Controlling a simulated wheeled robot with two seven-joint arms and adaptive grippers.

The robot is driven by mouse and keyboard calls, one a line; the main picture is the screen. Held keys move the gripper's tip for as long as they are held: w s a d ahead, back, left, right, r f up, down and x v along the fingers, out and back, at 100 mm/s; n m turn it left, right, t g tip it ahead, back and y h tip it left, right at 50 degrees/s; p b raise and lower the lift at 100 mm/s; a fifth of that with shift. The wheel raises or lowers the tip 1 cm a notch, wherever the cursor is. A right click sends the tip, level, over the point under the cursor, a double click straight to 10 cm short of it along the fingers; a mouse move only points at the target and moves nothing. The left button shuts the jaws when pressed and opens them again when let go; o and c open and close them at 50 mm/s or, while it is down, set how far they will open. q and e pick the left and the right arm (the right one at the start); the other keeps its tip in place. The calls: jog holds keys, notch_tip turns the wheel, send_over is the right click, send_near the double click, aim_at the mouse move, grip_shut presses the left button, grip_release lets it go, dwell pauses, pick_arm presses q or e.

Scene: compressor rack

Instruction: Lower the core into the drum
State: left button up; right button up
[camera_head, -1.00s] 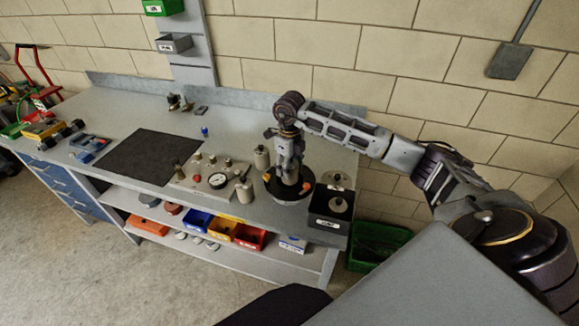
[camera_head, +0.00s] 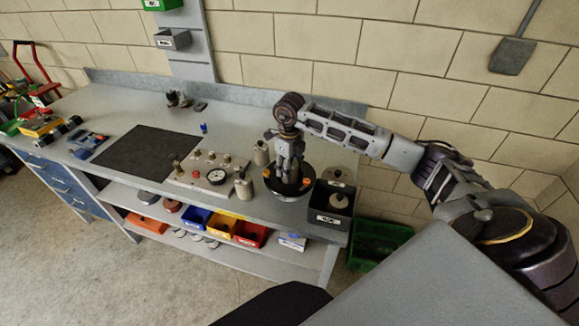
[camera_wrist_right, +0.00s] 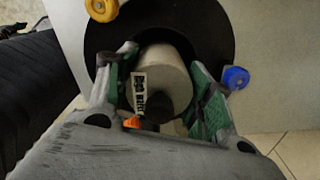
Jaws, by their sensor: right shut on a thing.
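The drum (camera_head: 277,191) is a round dark body with orange knobs on its rim, near the right end of the bench. In the right wrist view its wide black rim (camera_wrist_right: 212,24) has a yellow, a blue and an orange knob around it. My right gripper (camera_head: 289,178) points down over the middle of the drum. Its fingers are shut on the core, a pale grey cylinder (camera_wrist_right: 163,66) with a white label, seen between both fingers in the wrist view. The core lies within the rim's opening in that view; its lower end is hidden. My left gripper is not in view.
A black bin (camera_head: 331,203) holding a pale cylinder stands close right of the drum. A gauge panel (camera_head: 200,176) and pale cylinders (camera_head: 261,154) stand to its left. A dark mat (camera_head: 145,154) lies farther left. The bench behind the drum is mostly clear.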

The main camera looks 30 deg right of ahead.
pick_arm(q)
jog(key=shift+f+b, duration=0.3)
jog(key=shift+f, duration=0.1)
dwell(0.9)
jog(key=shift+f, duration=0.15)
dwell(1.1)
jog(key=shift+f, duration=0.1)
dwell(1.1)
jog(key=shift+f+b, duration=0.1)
jog(key=shift+b, duration=0.25)
dwell(0.8)
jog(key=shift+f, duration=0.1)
